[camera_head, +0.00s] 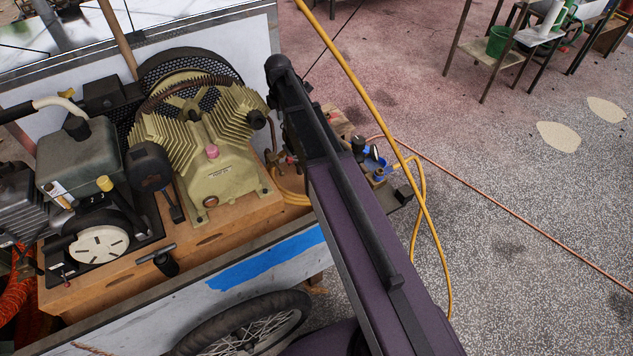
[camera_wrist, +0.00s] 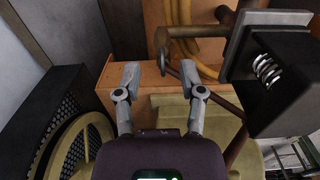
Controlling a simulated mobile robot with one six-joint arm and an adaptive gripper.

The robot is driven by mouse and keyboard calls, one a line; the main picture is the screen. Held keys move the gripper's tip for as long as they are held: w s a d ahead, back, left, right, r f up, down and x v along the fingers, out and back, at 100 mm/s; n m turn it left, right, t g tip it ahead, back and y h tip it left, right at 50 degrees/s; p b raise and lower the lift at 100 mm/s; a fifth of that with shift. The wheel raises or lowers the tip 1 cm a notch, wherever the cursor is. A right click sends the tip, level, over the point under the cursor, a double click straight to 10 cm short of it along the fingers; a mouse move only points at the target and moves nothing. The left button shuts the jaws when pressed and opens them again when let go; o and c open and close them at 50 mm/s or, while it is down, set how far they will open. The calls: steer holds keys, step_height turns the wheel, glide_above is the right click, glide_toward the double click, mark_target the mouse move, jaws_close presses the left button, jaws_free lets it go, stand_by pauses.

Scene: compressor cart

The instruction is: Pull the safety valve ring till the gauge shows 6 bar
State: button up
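In the wrist view my gripper (camera_wrist: 160,74) is open, its two grey fingers apart with nothing held. Just beyond the fingertips is a brown metal pipe fitting (camera_wrist: 188,32) with a thin dark loop-like piece (camera_wrist: 163,62) by its left end; I cannot tell whether this is the safety valve ring. In the head view my arm hides my gripper. Small dark round fittings (camera_head: 373,153) stand right of my arm; one may be the gauge, but no dial can be read. Reddish valve fittings (camera_head: 284,160) show left of my arm.
The yellow-green compressor pump (camera_head: 215,150) and a dark engine (camera_head: 78,155) sit on the cart's wooden base (camera_head: 110,275). A black box with a spring (camera_wrist: 285,75) is close to the right finger. A yellow hose (camera_head: 375,95) crosses right of my arm. The floor at right is mostly open.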

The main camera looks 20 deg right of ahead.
steer(key=shift+s+r, duration=0.1)
stand_by(0.3)
steer(key=shift+r+p, duration=1.2)
steer(key=shift+p, duration=0.1)
steer(key=shift+r+p, duration=1.7)
steer(key=shift+p, duration=0.05)
